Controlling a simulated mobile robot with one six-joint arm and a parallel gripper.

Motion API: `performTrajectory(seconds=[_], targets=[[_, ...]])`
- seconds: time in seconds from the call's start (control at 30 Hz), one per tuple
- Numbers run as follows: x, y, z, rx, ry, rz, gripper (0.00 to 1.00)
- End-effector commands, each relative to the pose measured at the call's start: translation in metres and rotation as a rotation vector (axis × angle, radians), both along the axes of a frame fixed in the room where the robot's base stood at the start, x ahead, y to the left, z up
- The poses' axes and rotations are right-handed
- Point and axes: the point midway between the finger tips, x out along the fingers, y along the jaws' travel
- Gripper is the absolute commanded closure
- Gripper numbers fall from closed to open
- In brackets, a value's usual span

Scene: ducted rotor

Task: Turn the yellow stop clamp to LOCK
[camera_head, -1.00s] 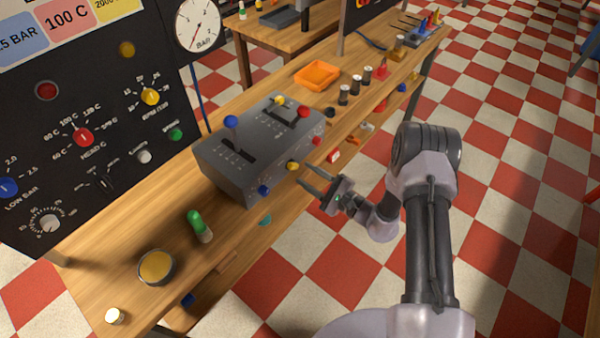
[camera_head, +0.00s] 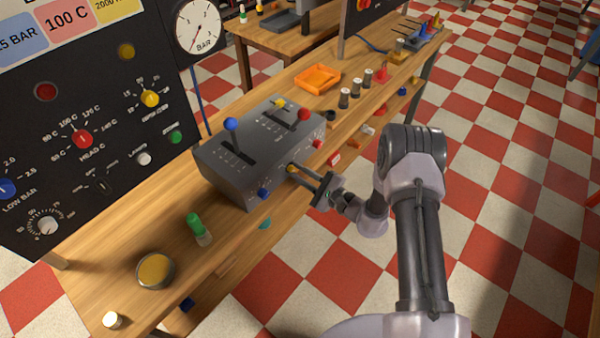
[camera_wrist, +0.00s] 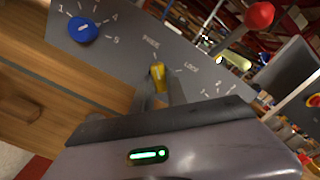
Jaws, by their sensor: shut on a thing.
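The yellow stop clamp (camera_wrist: 157,72) is a small knob on the side face of the grey lever box (camera_head: 222,180). In the wrist view it sits between the printed words FREE, on its left, and LOCK, on its right. Its top lies nearer FREE. My gripper (camera_head: 291,170) reaches the box from the right, and its fingers (camera_wrist: 160,90) are closed on the yellow clamp from both sides. In the head view the clamp is mostly hidden by the fingers.
A blue knob (camera_wrist: 83,29) with a number scale is on the same face, left of the clamp. A red knob (camera_head: 318,144) is to its right. Blue (camera_head: 231,124) and red (camera_head: 304,114) lever balls rise from the top. A green-capped bottle (camera_head: 199,228) and yellow-filled bowl (camera_head: 155,270) stand nearby.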

Motion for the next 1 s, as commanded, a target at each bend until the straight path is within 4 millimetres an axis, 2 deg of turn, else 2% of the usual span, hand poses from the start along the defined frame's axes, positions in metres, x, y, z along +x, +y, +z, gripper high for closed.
performTrajectory(seconds=[0.37,1.0], targets=[[-0.0005,0.0000,-0.0013,0.109,0.142,0.000,1.00],[-0.0014,0.0006,-0.0012,0.481,0.619,0.000,1.00]])
